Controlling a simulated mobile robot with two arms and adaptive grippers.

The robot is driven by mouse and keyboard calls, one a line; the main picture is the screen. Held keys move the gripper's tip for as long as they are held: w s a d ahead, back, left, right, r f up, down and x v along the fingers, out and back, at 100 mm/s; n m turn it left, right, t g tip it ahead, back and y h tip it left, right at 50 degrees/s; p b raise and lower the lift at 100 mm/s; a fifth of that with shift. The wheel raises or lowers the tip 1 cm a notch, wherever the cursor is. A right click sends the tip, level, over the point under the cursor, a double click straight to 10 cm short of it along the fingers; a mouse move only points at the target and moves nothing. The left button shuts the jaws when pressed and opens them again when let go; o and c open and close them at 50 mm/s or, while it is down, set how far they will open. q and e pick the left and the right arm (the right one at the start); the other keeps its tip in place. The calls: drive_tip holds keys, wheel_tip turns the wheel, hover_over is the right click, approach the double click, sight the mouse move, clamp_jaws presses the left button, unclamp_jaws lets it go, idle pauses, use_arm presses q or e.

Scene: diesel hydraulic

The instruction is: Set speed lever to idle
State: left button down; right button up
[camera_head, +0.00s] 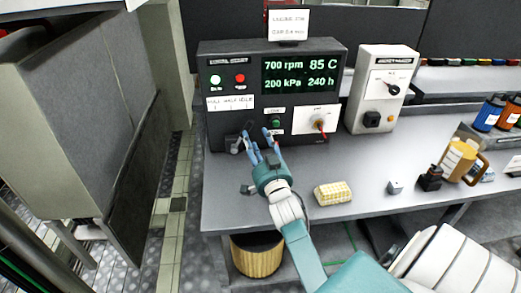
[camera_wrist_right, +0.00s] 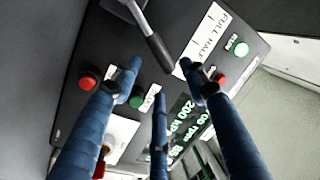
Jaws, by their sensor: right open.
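The speed lever (camera_wrist_right: 153,42) shows in the right wrist view as a grey arm with a dark grip, its end beside the white label (camera_wrist_right: 205,38) reading FULL and HALF. In the head view the same label (camera_head: 230,103) is on the dark control panel (camera_head: 222,62), and my fingers partly hide the lever below it. My right gripper (camera_head: 258,136) is open in front of the panel's lower left part. In the wrist view its three blue fingers (camera_wrist_right: 163,74) are spread, with the lever grip just beyond the fingertips and nothing held. My left gripper is not in view.
A grey box with a switch (camera_head: 382,85) stands to the right.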

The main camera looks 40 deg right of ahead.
drive_tip(key=v, duration=0.5)
idle(0.5)
